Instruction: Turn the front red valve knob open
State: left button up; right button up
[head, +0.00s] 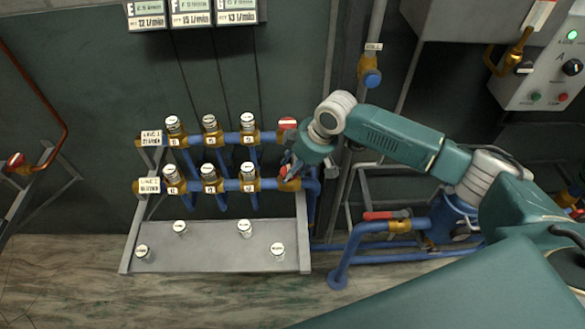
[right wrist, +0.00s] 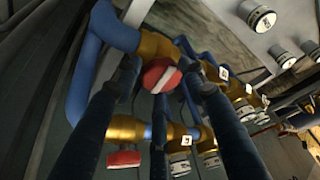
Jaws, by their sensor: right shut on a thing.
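The front red valve knob (right wrist: 160,75) has a white stripe across it and sits on a brass valve body at the right end of the lower blue pipe. In the head view that valve (head: 289,184) is largely covered by my right gripper (head: 287,168). My right gripper's dark fingers (right wrist: 158,82) are around the knob in the right wrist view, shut on it. A second red knob (head: 288,124) is at the end of the upper pipe; it also shows in the right wrist view (right wrist: 124,158). My left gripper is in neither view.
Several brass valves with white caps (head: 210,122) line both blue pipes. A grey tray (head: 210,262) below carries several white-capped pieces. A red-handled valve (head: 388,215) and blue pipes stand right of the rack. A control box (head: 541,75) is at upper right.

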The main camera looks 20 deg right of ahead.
jog(key=n, duration=0.3)
jog(key=shift+w+a+r+g+y, duration=0.1)
jog(key=shift+w+a+g+y, duration=0.2)
jog(key=shift+g+y, duration=0.1)
jog(key=n+g+b, duration=0.1)
jog(key=n+b, duration=0.1)
jog(key=n, duration=0.1)
jog(key=shift+w+n+y+b, duration=0.1)
jog(key=shift+n+y+b, duration=0.2)
jog(key=shift+n+b, duration=0.1)
jog(key=n+g+b, duration=0.1)
jog(key=n+b, duration=0.1)
jog(key=n, duration=0.1)
jog(key=n+g+b, duration=0.1)
jog(key=n+b, duration=0.2)
jog(key=shift+w+g, duration=0.2)
jog(key=shift+g, duration=0.2)
jog(key=shift+n+g+h+b, duration=0.55)
jog(key=shift+n+b, duration=0.9)
jog(key=shift+n, duration=0.55)
jog(key=o, duration=1.1)
jog(key=shift+s, duration=0.1)
jog(key=shift+o, duration=0.2)
jog(key=shift+s, duration=0.1)
